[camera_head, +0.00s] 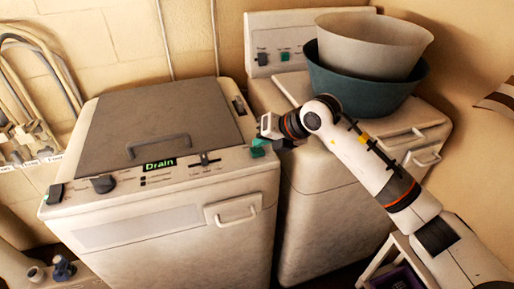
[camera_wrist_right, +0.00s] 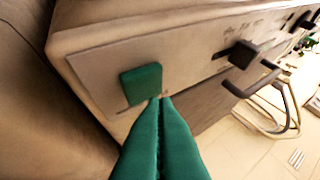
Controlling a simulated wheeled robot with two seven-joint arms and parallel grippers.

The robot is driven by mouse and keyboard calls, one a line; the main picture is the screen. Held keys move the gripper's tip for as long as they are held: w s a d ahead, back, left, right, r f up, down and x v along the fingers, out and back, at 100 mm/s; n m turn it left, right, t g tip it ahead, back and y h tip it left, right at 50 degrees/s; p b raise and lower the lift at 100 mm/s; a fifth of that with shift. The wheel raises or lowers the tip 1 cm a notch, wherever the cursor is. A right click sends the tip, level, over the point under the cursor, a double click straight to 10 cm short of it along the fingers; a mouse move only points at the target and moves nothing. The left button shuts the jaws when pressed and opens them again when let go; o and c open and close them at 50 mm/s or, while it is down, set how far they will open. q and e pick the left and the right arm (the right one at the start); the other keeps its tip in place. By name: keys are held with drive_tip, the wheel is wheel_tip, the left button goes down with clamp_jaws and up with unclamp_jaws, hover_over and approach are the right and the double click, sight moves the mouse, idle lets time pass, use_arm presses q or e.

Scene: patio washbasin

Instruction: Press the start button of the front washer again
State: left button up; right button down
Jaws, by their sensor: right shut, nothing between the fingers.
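The front washer (camera_head: 165,190) stands at the left in the head view, its lid shut and a lit display (camera_head: 160,164) reading "Drain". Its green start button (camera_head: 257,149) is at the right end of the top panel. In the right wrist view the start button (camera_wrist_right: 141,84) is a green block on the pale panel. My right gripper (camera_head: 271,142) is shut and empty beside the button. Its green fingers show in the wrist view (camera_wrist_right: 160,99), tips at the button's lower right edge; I cannot tell if they touch. My left gripper is not in view.
A second washer (camera_head: 315,205) stands close at the right, with a teal basin (camera_head: 360,92) and a pale basin (camera_head: 370,42) stacked on top. Hoses and taps (camera_head: 30,135) are at the left wall. The front washer's lid (camera_head: 150,120) is clear.

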sight(262, 152)
drive_tip(key=shift+r, duration=0.25)
drive_tip(key=shift+r+p, duration=1.45)
drive_tip(key=shift+r, duration=1)
